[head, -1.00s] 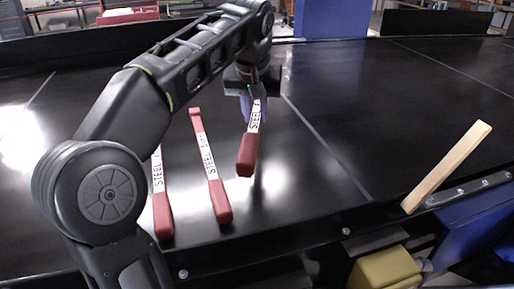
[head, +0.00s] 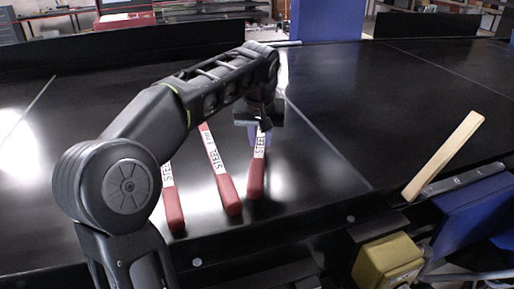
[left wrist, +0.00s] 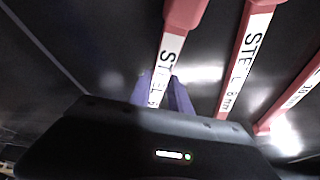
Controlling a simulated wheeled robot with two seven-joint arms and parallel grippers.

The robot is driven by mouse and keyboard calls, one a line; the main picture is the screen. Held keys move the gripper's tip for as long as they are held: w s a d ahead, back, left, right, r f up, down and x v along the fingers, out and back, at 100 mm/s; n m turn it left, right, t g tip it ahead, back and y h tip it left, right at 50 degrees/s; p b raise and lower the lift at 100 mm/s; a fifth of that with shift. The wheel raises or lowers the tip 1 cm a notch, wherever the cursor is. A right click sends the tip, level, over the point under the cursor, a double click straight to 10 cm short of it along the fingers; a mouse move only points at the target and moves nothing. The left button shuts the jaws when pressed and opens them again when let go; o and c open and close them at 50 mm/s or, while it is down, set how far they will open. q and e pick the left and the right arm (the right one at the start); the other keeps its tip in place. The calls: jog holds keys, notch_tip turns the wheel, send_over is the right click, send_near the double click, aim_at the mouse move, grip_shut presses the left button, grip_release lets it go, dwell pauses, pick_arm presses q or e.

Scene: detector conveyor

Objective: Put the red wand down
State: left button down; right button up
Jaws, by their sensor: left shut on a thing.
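Three red wands with white "STEEL" labels are on the black conveyor (head: 330,125). My left gripper (head: 261,137) is shut on the rightmost red wand (head: 257,179), around its white label. That wand is at or very near the belt; I cannot tell whether it touches. In the left wrist view the held wand (left wrist: 184,12) runs up from between the purple fingers (left wrist: 163,92). The middle wand (head: 229,194) and the left wand (head: 174,208) lie to its left in the head view, partly behind my arm. My right gripper is not in view.
A pale wooden bar (head: 445,155) leans up at the right edge of the belt. A yellow box (head: 386,262) and a blue panel (head: 470,207) are at the front right. The belt right of the held wand is clear.

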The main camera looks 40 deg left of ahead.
pick_arm(q)
jog(key=shift+s+f+b, duration=0.15)
jog(key=shift+f+b, duration=0.2)
jog(key=shift+f, duration=0.5)
jog(key=shift+w+a+f, duration=0.15)
jog(key=shift+w, duration=0.1)
jog(key=shift+s, duration=0.1)
jog(key=c, duration=1.2)
grip_release()
jog(key=shift+r, duration=0.2)
jog(key=v, duration=0.7)
jog(key=shift+s+r, duration=0.1)
